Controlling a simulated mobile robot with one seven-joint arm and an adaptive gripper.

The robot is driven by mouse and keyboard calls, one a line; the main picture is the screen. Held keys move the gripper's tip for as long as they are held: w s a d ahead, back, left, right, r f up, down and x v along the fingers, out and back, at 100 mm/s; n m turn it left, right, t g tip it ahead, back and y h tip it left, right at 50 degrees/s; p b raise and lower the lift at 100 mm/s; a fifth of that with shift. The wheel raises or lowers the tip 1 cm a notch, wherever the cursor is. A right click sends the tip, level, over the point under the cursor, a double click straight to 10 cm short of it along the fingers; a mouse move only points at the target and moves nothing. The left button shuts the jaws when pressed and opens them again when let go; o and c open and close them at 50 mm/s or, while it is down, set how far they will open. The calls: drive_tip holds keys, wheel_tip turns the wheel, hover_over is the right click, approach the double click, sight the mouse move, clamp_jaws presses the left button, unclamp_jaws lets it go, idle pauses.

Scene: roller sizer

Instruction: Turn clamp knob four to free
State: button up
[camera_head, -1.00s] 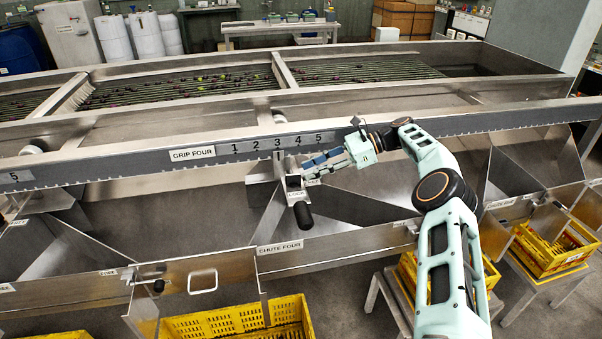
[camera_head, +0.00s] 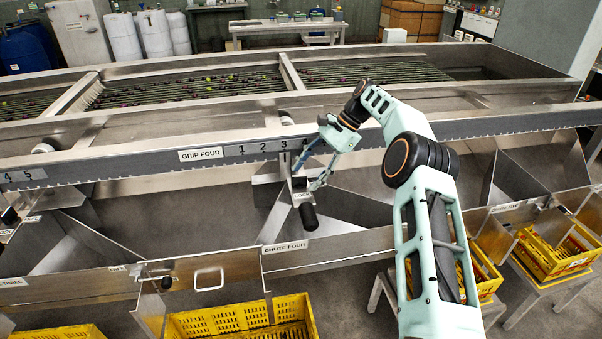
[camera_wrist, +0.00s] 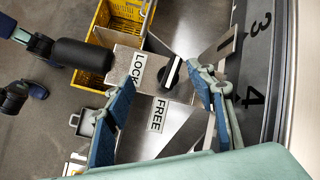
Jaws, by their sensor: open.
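Clamp knob four (camera_wrist: 171,74) is a small black knob with a white stripe, on a metal plate in the wrist view. A LOCK label (camera_wrist: 137,69) is left of it and a FREE label (camera_wrist: 157,114) below it. The stripe runs steeply, leaning slightly. My gripper (camera_wrist: 163,78) is open, with blue fingertips left and right of the knob in this view; contact cannot be told. In the head view my gripper (camera_head: 309,176) points down-left at the clamp beneath the number strip, and its fingers partly hide the knob.
A black cylindrical handle (camera_head: 308,216) hangs below the clamp; it also shows in the wrist view (camera_wrist: 85,55). The CHUTE FOUR panel (camera_head: 284,247) and a yellow crate (camera_head: 240,322) are below.

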sight(299, 176)
drive_tip(key=a+r+n+h+p, duration=0.1)
drive_tip(key=r+n+h, duration=0.1)
drive_tip(key=n, duration=0.1)
drive_tip(key=r+n+t+h+p, duration=0.1)
drive_tip(key=r+n+h, duration=0.1)
drive_tip(key=r+n, duration=0.1)
drive_tip(key=a+r+n+h+p, duration=0.1)
drive_tip(key=r+n+h, duration=0.1)
drive_tip(key=r+n, duration=0.1)
drive_tip(key=shift+w+a+n+t, duration=0.3)
drive_tip(key=shift+w+f+n+h, duration=0.1)
drive_tip(key=shift+n+h, duration=0.3)
drive_tip(key=shift+h, duration=0.1)
wheel_tip(299, 176, down, 10)
drive_tip(key=shift+r+b, duration=0.1)
drive_tip(key=shift+b, duration=0.4)
drive_tip(key=shift+c, duration=0.7)
